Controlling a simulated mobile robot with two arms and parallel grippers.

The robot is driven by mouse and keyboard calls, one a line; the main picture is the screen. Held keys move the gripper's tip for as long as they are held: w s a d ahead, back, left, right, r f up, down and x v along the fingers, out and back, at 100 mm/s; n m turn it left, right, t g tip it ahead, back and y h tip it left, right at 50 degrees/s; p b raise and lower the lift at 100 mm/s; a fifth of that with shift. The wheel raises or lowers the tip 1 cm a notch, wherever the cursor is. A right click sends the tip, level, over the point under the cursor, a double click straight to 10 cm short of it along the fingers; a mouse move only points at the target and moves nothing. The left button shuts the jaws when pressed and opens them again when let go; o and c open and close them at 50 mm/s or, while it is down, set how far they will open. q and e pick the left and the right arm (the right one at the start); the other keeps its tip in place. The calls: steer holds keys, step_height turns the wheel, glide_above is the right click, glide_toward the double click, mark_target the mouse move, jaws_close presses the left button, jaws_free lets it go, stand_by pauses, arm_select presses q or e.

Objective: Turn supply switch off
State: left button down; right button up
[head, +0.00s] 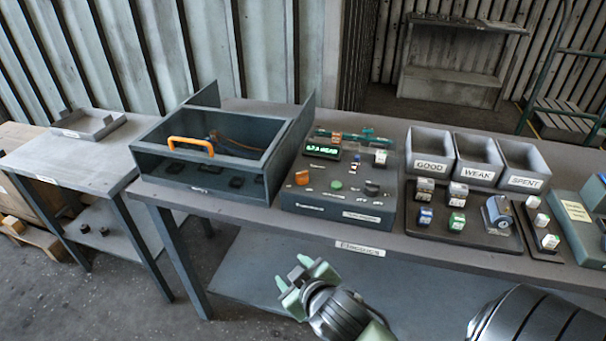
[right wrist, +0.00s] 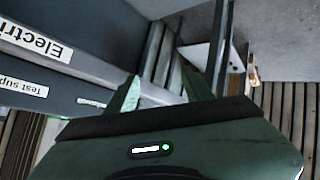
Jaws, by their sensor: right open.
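The test supply (head: 335,180) is a dark box on the bench with a green-lit display (head: 323,146). Its sloped panel carries an orange knob (head: 302,178), a green button (head: 336,185), a dark knob (head: 372,188) and several small labels, too small to read. I cannot tell which control is the supply switch or how it is set. My right gripper (head: 307,274) is open and empty, in front of the bench edge and below the supply, apart from it. Its fingers show in the right wrist view (right wrist: 163,90), where a "Test sup..." label (right wrist: 22,82) shows at left.
Left of the supply stands an open-topped case (head: 205,157) with an orange handle. Right of it are a tray of small blocks (head: 480,238) and bins marked GOOD (head: 430,166), WEAK (head: 476,172) and SPENT (head: 523,181). The bench's front edge (head: 280,223) lies between gripper and supply.

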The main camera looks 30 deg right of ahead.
steer(key=w+a+r+n+t+y, duration=0.3)
steer(key=w+r+n+t, duration=0.25)
steer(key=r, duration=0.65)
steer(key=w+a+r+n+t+y, duration=0.35)
steer(key=w+r+t, duration=0.2)
steer(key=r, duration=0.65)
steer(key=s+a+r+n+g+y, duration=0.1)
steer(key=a+r+n+g+y, duration=0.1)
steer(key=a+n+g+y, duration=0.6)
steer(key=a+r+n+g+y, duration=0.25)
steer(key=n+y, duration=0.25)
steer(key=n, duration=0.7)
steer(key=n+g+h, duration=0.3)
steer(key=g+h, duration=0.4)
steer(key=h, duration=1.1)
glide_toward(302, 173)
steer(key=f, duration=0.2)
steer(key=shift+t, duration=0.25)
steer(key=p+x, duration=0.1)
steer(key=x, duration=0.6)
steer(key=shift+w+d+f, duration=0.1)
steer(key=shift+w+f, duration=0.05)
steer(key=shift+w, duration=0.15)
